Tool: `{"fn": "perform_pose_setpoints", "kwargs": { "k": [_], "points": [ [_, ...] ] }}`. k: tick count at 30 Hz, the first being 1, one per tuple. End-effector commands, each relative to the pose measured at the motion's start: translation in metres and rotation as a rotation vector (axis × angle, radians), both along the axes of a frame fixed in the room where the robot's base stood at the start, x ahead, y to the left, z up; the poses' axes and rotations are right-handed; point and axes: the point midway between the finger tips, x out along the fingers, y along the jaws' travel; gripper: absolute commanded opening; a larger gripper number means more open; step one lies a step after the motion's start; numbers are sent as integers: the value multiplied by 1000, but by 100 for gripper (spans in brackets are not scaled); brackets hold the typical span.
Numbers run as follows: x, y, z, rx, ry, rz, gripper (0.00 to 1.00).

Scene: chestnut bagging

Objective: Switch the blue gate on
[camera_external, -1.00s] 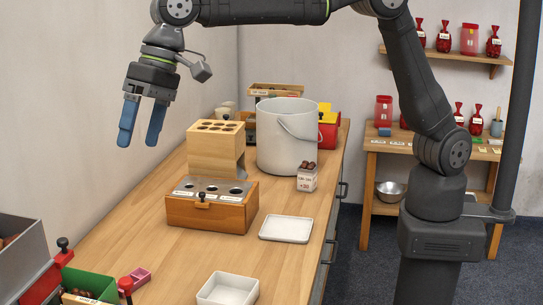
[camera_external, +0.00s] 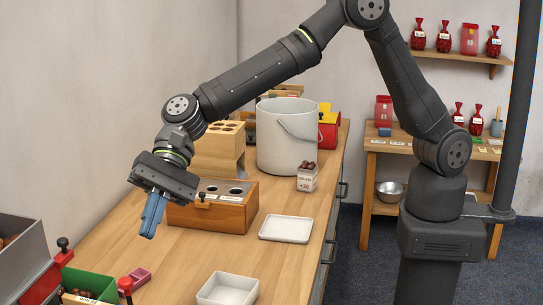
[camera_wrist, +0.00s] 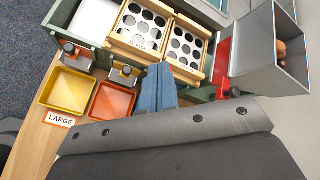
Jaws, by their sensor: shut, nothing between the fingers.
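My gripper (camera_external: 149,232) is shut and empty, its blue fingers pressed together and pointing down above the bench, in front of the wooden box with holes in its top. In the wrist view its blue fingers (camera_wrist: 158,88) reach toward a green-framed sorting machine (camera_wrist: 92,42). I cannot make out a blue gate in either view. Black knobs (camera_wrist: 68,48) sit on metal brackets along the machine's near side. Another dark knob (camera_wrist: 232,92) is by a red panel (camera_wrist: 222,65). My wrist hides part of the machine.
A grey hopper (camera_wrist: 262,52) holds chestnuts. Two wood-framed sieves (camera_wrist: 140,26) lie beside it. A yellow tray (camera_wrist: 66,88) and an orange tray (camera_wrist: 112,102) stand below. The wooden box (camera_external: 232,217), a white tray (camera_external: 286,229) and a white bucket (camera_external: 283,150) stand on the bench.

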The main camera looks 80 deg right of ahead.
Motion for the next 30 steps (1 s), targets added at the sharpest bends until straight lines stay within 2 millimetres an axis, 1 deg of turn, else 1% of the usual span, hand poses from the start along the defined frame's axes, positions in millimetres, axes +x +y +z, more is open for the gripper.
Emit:
{"fn": "perform_pose_setpoints", "kwargs": {
  "k": [1,5,7,12,15,18,21,24,30],
  "points": [
    [2,-4,-12,27,58,-65,0],
    [8,-13,-39,95,196,-248,0],
    [12,-21,-54,125,272,-351,0],
    [19,-47,-92,174,437,-597,0],
    [21,-61,-111,188,509,-712,0],
    [22,-72,-124,197,560,-796,0],
    [22,-79,-132,201,589,-844,0],
    [22,-82,-135,203,601,-865,0],
    [22,-82,-135,204,602,-867,0]
  ]
}}
